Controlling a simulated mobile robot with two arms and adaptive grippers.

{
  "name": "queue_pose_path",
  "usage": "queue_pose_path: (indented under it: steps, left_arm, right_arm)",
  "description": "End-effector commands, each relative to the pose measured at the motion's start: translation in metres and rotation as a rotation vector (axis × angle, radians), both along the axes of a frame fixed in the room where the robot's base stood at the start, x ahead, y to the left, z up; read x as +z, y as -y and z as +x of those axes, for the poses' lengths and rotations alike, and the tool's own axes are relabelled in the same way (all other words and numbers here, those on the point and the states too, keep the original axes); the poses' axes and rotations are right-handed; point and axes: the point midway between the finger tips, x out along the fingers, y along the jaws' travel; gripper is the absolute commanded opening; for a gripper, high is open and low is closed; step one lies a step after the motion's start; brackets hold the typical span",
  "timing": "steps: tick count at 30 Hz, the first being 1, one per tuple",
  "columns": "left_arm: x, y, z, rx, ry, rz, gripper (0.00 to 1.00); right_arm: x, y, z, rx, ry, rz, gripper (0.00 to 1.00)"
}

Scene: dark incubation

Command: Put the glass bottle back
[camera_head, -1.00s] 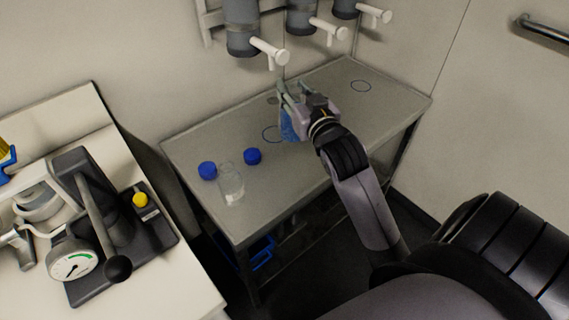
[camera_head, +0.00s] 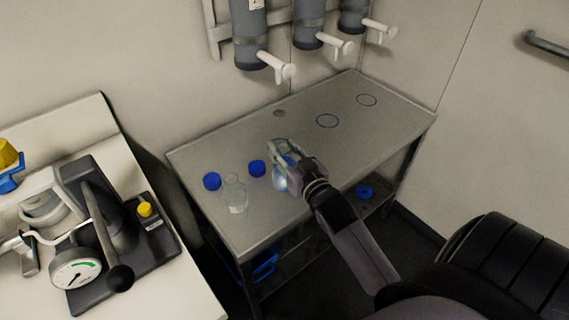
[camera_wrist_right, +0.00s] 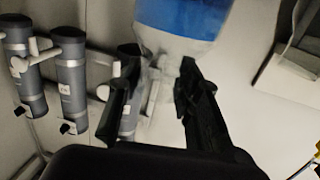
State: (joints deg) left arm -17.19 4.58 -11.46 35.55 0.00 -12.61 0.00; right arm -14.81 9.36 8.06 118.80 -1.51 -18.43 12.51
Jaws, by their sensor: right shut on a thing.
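My right gripper (camera_head: 282,156) is shut on the neck of a glass bottle (camera_head: 280,182) with blue liquid, over the front part of the grey metal table (camera_head: 232,144). In the right wrist view the bottle's clear shoulder and blue liquid (camera_wrist_right: 188,16) show beyond the fingers (camera_wrist_right: 158,85). I cannot tell whether its base touches the table. A second, clear and uncapped glass bottle (camera_head: 236,198) stands upright to the left, apart from the gripper. My left gripper is not in view.
Two blue caps (camera_head: 212,181) (camera_head: 257,168) lie near the clear bottle. Grey dispensers with white handles (camera_head: 250,40) hang above the back edge. A press with a gauge (camera_head: 76,272) stands on the left counter.

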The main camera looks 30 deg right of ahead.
Motion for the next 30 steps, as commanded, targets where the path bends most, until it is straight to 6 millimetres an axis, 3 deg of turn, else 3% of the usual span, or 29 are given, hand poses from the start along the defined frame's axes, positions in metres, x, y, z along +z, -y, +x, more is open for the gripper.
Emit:
queue_pose_path:
  steps: [10, 23, 24, 30]
  left_arm:
    - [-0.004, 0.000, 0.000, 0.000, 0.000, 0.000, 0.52]
    - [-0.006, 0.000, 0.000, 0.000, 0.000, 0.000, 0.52]
    - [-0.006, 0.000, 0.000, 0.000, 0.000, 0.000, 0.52]
    - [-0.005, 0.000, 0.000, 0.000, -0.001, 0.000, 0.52]
  right_arm:
    - [-0.039, 0.000, 0.000, 0.000, 0.004, 0.001, 0.00]
    - [-0.046, 0.000, 0.000, 0.001, 0.006, -0.001, 0.00]
    - [-0.049, 0.000, 0.000, 0.000, 0.001, 0.000, 0.33]
    - [-0.048, 0.000, 0.000, 0.000, 0.001, 0.000, 0.46]
